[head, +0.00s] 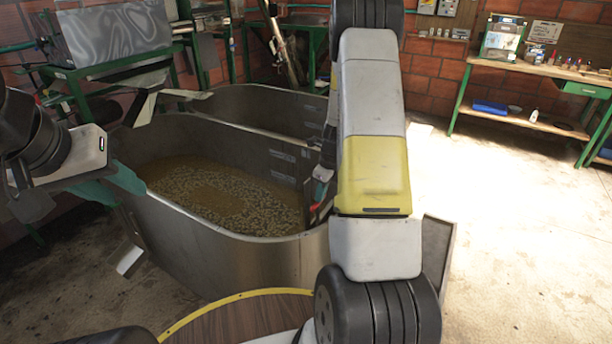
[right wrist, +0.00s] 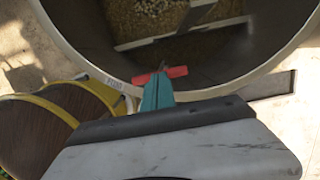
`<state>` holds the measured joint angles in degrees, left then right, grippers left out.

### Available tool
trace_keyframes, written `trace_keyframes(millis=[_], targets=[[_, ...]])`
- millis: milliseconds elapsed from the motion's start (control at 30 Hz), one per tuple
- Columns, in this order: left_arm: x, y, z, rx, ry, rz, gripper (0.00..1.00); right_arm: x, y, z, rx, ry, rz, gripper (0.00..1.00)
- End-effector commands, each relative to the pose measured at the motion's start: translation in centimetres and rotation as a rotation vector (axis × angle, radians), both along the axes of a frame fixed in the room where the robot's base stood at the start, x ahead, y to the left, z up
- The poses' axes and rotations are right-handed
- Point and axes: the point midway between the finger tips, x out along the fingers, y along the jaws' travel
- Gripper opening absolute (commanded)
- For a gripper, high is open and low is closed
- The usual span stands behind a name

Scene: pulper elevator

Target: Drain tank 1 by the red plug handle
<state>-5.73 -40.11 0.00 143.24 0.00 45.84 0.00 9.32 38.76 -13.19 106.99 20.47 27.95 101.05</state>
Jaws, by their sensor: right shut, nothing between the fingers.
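A steel tank (head: 222,265) stands in front of me, holding brownish liquid with a floating mass of beans (head: 225,195). I cannot read a number on it. In the right wrist view, a red handle (right wrist: 174,72) shows by the tank's rim (right wrist: 85,62). The teal fingers of my right gripper (right wrist: 157,82) are shut and empty, their tips overlapping the handle; I cannot tell if they touch. In the head view this gripper (head: 320,188) is beside the tank's right inner wall, partly hidden by my arm. My left gripper (head: 122,184) is over the tank's left rim, its opening unclear.
A second steel tank (head: 265,98) adjoins behind. Green-framed machinery (head: 120,62) stands at the back left. A workbench (head: 540,70) with tools is at the back right. A round wooden top with a yellow rim (head: 235,318) is close in front. The floor at right is clear.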

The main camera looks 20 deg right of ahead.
Motion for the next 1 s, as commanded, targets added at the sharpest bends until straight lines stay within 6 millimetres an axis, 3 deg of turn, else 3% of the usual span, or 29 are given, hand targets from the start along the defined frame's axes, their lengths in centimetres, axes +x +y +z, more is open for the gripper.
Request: trace_keyframes(millis=[367,467,733,833,1000], targets=[[0.0,0.0,0.0,0.000,0.000,0.000,0.38,0.0,0.0,-0.4,0.000,0.001,0.000,0.00],[0.0,0.0,0.0,0.000,0.000,0.000,0.38,0.0,0.1,-2.0,0.001,0.003,0.001,0.00],[0.0,0.0,0.0,0.000,0.000,0.000,0.38,-0.1,0.1,-8.7,0.002,0.006,0.001,0.00],[0.0,0.0,0.0,0.000,0.000,0.000,0.38,0.0,0.0,-10.1,0.001,0.002,0.000,0.00],[0.0,0.0,0.0,0.000,0.000,0.000,0.38,0.0,0.0,-10.8,-0.001,0.001,0.001,0.00]])
